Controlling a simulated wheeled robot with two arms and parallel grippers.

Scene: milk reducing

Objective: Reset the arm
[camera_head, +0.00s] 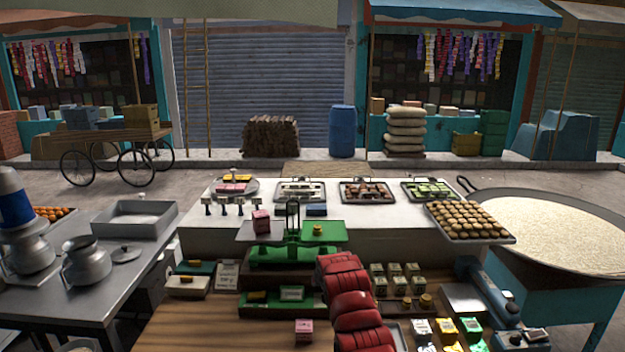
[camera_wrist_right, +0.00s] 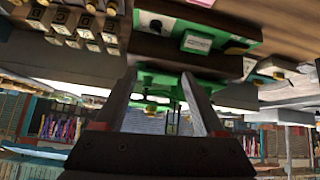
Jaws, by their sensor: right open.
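My right gripper (camera_wrist_right: 158,76) shows in the right wrist view, with its two grey fingers spread apart and nothing held between them. That view appears upside down. The green balance scale (camera_wrist_right: 160,88) shows beyond the gap between the fingers. In the head view the scale (camera_head: 293,235) stands on the counter, with a pink block (camera_head: 261,221) on its left pan. I cannot make out either gripper in the head view.
A wide pan of pale milk (camera_head: 553,233) stands at right. A steel table (camera_head: 60,300) with metal pots (camera_head: 86,262) is at left. Open ground lies behind.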

